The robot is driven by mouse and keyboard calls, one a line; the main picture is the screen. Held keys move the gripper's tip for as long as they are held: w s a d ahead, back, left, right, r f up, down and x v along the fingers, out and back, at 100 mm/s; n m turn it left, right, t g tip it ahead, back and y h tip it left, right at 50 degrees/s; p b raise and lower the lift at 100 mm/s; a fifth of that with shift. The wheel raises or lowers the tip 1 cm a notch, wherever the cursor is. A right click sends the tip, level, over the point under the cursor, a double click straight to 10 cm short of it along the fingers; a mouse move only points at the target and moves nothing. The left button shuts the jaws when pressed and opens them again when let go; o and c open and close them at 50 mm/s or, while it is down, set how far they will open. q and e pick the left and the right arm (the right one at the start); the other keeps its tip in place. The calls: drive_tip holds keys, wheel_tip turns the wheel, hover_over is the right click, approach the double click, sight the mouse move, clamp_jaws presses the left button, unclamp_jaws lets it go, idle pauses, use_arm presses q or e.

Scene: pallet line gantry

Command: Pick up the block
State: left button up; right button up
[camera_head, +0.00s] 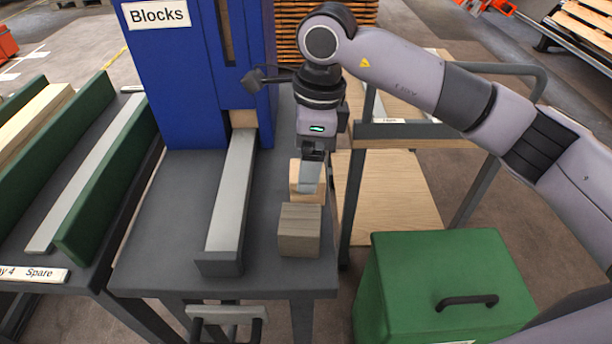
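A grey-brown wooden block (300,232) sits on the right part of the grey table (165,230). A lighter wooden block (295,180) is just behind it, partly hidden by my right gripper (309,184). My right gripper points down over the table, its fingers at the lighter block. I see the fingers from one side, so I cannot tell whether they are open, shut or touching the block. Another block (243,118) shows at the outlet of the blue "Blocks" dispenser (180,75). My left gripper is not in view.
A grey metal chute (233,190) runs from the dispenser toward the table's front. A green lidded box (440,280) with a black handle stands at the front right. A wooden-shelved rack (390,200) is behind it. Green-walled lanes (100,190) lie on the left.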

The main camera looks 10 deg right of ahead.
wheel_tip(320, 180, down, 5)
drive_tip(key=shift+a+r, duration=0.1)
drive_tip(key=c, duration=1.1)
wheel_tip(320, 180, up, 20)
drive_tip(key=shift+p, duration=0.65)
